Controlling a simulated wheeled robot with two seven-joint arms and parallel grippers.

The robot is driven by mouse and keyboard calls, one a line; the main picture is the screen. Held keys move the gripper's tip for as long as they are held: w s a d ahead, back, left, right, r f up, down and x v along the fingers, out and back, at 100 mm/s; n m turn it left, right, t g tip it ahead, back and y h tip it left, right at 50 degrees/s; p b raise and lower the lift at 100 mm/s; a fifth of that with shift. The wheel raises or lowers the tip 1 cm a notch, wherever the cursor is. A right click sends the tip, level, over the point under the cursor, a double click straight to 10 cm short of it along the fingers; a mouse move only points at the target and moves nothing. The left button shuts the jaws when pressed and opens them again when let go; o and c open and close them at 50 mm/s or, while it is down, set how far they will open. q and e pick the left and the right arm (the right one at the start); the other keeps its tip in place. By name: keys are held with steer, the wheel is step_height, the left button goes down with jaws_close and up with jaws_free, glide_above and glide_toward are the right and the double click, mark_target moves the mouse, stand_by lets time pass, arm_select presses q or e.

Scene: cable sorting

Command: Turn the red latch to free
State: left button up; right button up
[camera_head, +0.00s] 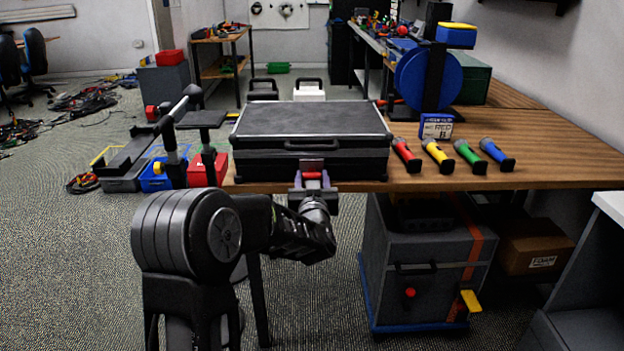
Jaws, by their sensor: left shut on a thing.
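A black case (311,123) with a closed lid lies on the wooden table, close to its front edge. Its handle (311,145) is at the front. The red latch (311,175) is at the front of the case, below the handle. My left gripper (313,178) is at the latch, its fingers on either side, and is shut on it. The gripper hides part of the latch, so its exact angle is hard to tell. My right gripper is not in view.
On the table (555,150), red (406,154), yellow (437,156), green (467,155) and blue (496,154) handled tools lie right of the case. A blue reel (428,78) stands behind them. A grey cabinet (425,275) sits under the table.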

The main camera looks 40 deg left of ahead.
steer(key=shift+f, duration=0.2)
arm_select(q)
steer(key=n+b, duration=0.2)
steer(key=b, duration=0.1)
steer(key=shift+f+n, duration=0.25)
steer(key=shift+n, duration=0.05)
steer(key=n+b, duration=1.1)
steer(key=b, duration=0.1)
steer(key=shift+s+a+f+n, duration=0.2)
steer(key=shift+a+n, duration=0.05)
steer(key=shift+n, duration=0.15)
steer(key=n+b, duration=0.2)
steer(key=shift+n, duration=0.4)
steer(key=shift+r+n+b, duration=0.1)
steer(key=shift+n+b, duration=0.2)
steer(key=shift+n, duration=0.1)
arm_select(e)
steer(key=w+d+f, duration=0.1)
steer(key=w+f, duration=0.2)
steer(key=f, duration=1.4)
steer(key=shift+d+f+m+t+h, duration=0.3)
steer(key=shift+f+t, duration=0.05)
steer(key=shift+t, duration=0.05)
arm_select(q)
steer(key=o, duration=1.4)
steer(key=shift+c, duration=0.2)
